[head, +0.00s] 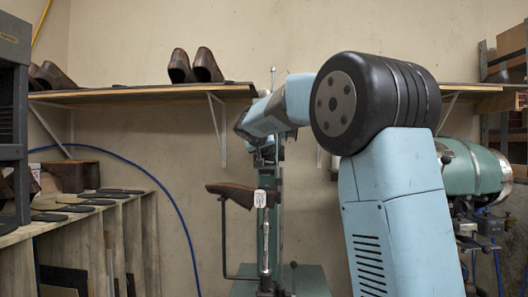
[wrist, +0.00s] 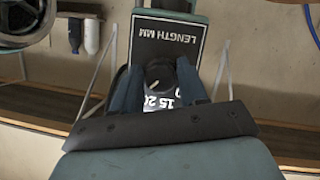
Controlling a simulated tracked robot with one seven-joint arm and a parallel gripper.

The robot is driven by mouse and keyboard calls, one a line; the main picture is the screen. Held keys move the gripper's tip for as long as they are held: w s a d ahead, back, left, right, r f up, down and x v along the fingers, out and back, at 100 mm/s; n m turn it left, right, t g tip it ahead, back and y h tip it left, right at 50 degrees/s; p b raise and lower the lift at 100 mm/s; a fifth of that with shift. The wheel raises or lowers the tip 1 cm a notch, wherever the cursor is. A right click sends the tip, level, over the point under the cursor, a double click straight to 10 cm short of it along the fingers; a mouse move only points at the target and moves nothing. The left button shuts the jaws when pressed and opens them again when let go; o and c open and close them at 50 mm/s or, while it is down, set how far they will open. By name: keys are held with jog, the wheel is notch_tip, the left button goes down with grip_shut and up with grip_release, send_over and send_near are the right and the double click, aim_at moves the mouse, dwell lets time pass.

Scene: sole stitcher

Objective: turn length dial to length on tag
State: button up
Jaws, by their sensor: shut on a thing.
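The length dial (wrist: 158,70) is a dark round knob in the wrist view. It sits on a dark plate (wrist: 168,38) lettered "LENGTH MM", upside down in this view. My gripper (wrist: 160,76) is shut on the dial, one blue-grey finger on each side. White numbers (wrist: 163,101) reading 15 and part of another show between the fingers; the rest of the scale is hidden. The dial's exact setting cannot be read. In the head view, a small white tag (head: 260,198) hangs on the green stitcher, its writing too small to read. My arm hides the dial there.
A brown shoe (head: 231,193) rests on the stitcher's arm beside the tag. A wall shelf (head: 140,95) holds brown shoes. A rack (head: 70,225) with dark soles stands at left. Another green machine (head: 465,170) stands at right, behind my arm.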

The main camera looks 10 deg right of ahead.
jog(key=shift+a+n+h, duration=0.2)
jog(key=shift+n+h, duration=0.8)
jog(key=shift+n, duration=0.5)
jog(key=o, duration=1)
jog(key=shift+o, duration=0.2)
jog(key=v, duration=1.3)
jog(key=shift+a, duration=0.25)
jog(key=shift+s+r, duration=0.1)
jog(key=shift+s, duration=0.05)
